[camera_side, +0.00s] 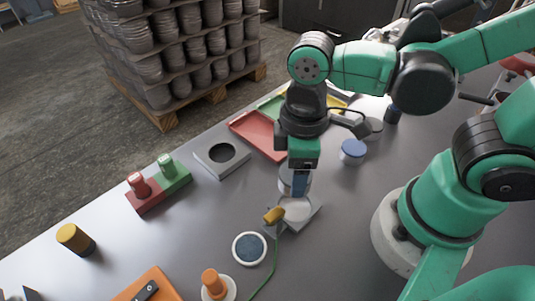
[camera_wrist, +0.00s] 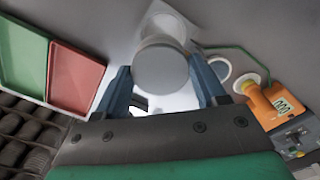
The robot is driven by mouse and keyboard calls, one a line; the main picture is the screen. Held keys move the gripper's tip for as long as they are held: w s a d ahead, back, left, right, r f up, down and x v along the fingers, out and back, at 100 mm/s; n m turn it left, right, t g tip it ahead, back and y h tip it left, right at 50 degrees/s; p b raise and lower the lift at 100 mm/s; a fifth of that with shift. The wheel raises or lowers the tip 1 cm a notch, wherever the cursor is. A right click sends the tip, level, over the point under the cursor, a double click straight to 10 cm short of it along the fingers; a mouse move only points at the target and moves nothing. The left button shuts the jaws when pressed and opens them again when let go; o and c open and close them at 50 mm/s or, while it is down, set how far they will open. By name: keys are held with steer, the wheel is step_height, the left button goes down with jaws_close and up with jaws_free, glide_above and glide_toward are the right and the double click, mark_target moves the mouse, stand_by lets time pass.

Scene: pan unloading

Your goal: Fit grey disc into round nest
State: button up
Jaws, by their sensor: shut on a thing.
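The grey disc (camera_wrist: 160,70) is between the two blue fingers of my gripper (camera_wrist: 164,90) in the wrist view. In the side view my gripper (camera_side: 298,182) points down and holds the disc (camera_side: 286,184) just above a scale with a pale round pan (camera_side: 294,212). Any gap between disc and pan is hard to judge. A light square block with a dark round recess (camera_side: 221,153), which looks like the round nest, lies left of my gripper. Its recess looks empty. I do not see it clearly in the wrist view.
A red tray (camera_side: 258,136) lies behind the block. Red and green blocks with knobs (camera_side: 158,185) stand left. A white ring with a dark centre (camera_side: 249,248) lies in front. A blue-topped round (camera_side: 352,150) stands right. A green cable (camera_side: 270,275) runs along the front.

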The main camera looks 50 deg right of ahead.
steer(key=shift+s+f, duration=0.4)
steer(key=shift+f, duration=2)
steer(key=shift+f, duration=0.55)
steer(key=o, duration=1.5)
steer(key=shift+r, duration=2.8)
